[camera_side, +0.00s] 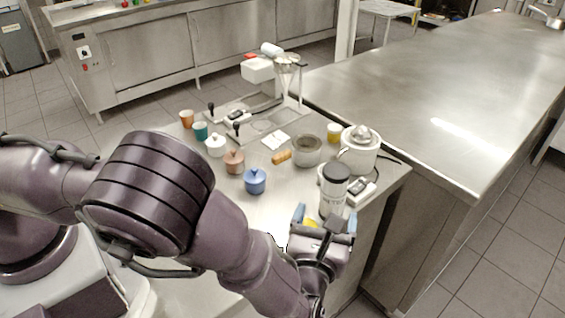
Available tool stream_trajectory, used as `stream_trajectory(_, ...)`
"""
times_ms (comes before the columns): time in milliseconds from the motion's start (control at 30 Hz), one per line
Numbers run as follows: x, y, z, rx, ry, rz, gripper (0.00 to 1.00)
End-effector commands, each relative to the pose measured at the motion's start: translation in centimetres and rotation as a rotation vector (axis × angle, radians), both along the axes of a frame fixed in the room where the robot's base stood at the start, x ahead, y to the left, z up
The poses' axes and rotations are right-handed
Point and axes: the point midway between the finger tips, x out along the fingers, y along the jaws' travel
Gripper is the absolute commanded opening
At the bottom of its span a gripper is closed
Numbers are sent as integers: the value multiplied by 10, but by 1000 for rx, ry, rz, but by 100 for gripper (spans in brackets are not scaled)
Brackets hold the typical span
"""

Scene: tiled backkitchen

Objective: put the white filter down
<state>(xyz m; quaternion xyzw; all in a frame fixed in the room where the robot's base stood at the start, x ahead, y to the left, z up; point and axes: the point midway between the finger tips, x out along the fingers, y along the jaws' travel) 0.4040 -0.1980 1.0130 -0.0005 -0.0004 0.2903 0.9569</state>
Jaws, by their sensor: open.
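A flat white piece that looks like the white filter (275,140) lies on the steel counter, left of the pan and in front of the coffee stand. My gripper (325,219) is open at the front right of the counter, well apart from the filter. A white canister with a dark lid (333,192) stands just beyond or between its fingers; I cannot tell which. The gripper hides the canister's base. A small yellow patch shows at the fingers, too hidden to name.
Lidded pots in white (215,146), brown (234,162) and blue (255,181) stand left of centre. A wooden-handled pan (307,151), yellow cup (334,132) and white kettle-like vessel (360,152) stand at right. The coffee stand (260,72) is behind.

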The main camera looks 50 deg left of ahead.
Motion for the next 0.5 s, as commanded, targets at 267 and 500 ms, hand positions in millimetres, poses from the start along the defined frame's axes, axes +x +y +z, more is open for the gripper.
stream_trajectory(267,3,14,16,-70,-3,79,83)
stream_trajectory(500,-7,93,91,-477,-37,503,83)
